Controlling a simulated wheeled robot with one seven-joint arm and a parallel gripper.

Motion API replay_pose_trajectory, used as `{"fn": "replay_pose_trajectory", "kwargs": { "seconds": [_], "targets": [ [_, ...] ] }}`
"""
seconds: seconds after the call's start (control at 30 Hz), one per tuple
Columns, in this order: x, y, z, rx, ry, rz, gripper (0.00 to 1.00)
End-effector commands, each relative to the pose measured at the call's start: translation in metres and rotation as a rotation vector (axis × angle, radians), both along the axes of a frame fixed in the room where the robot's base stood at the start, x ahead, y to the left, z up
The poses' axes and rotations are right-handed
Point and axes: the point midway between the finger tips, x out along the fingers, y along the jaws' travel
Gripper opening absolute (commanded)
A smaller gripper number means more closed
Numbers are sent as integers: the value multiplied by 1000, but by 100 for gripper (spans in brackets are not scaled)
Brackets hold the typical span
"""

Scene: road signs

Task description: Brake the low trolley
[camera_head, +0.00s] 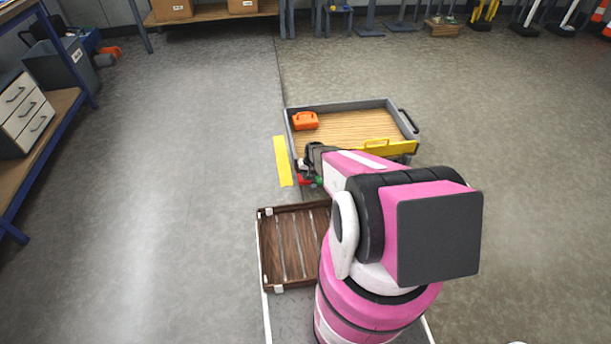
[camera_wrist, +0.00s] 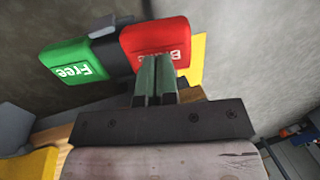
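The low trolley (camera_head: 350,105) has a grey frame, a wooden deck and a black handle at its right end. Its red pedal (camera_head: 304,180), lettered "Brake", and its green pedal (camera_head: 319,181), lettered "Free", are at its near left corner. In the wrist view the red pedal (camera_wrist: 155,36) and the green pedal (camera_wrist: 72,72) sit side by side. My gripper (camera_wrist: 155,62) is shut and empty. Its fingertips overlap the lower part of the red pedal, over its lettering; I cannot tell if they touch. In the head view my arm hides part of the trolley's near side.
An orange case (camera_head: 305,121) and a yellow piece (camera_head: 378,149) are on the trolley. A yellow strip (camera_head: 283,161) lies on the floor to its left. A brown slatted tray (camera_head: 290,245) is nearer me. Open floor lies to both sides.

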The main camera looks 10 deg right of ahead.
Motion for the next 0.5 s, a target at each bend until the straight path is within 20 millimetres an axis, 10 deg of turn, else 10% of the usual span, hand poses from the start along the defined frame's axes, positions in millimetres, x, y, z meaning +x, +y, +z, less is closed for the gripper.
{"fn": "replay_pose_trajectory", "kwargs": {
  "seconds": [0.5],
  "targets": [
    [0,7,-7,1,1,0,0]
  ]
}}
